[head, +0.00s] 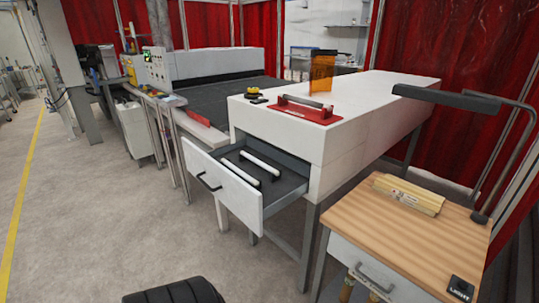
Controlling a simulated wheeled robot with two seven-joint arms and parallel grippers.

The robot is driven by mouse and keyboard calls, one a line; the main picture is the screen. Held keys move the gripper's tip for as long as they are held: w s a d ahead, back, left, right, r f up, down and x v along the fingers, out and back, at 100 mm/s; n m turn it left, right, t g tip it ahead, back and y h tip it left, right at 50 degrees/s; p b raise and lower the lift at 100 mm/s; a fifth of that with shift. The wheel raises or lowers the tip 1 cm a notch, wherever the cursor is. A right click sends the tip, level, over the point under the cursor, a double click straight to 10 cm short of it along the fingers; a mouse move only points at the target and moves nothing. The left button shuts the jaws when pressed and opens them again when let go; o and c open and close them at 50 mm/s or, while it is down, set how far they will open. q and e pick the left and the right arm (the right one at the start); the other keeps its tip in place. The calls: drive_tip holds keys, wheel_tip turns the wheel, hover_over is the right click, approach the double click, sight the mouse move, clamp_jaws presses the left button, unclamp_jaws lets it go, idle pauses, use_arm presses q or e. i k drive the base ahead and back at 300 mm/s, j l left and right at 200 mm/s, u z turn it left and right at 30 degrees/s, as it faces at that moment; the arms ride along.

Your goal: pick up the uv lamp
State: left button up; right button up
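No object carries a readable uv lamp label. Two slim white bars with dark parts, one the left bar (231,168) and one the right bar (263,163), lie in the open grey drawer (285,193) of the white bench. They are lamp-like in shape, but I cannot tell whether either is the uv lamp. A dark lamp head (446,98) on a bent arm also hangs over the wooden side table at the right. Neither of my grippers is in view.
The white bench (380,95) carries a red-based tool (305,110), an orange panel (322,70) and a small yellow-black item (254,93). The side table (400,245) holds a pale yellow box (409,194) and a black "LIGHT" block (460,288). The drawer juts into open floor (110,220).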

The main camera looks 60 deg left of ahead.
sight(256, 184)
drive_tip(key=u, duration=2.1)
drive_tip(key=j, duration=0.1)
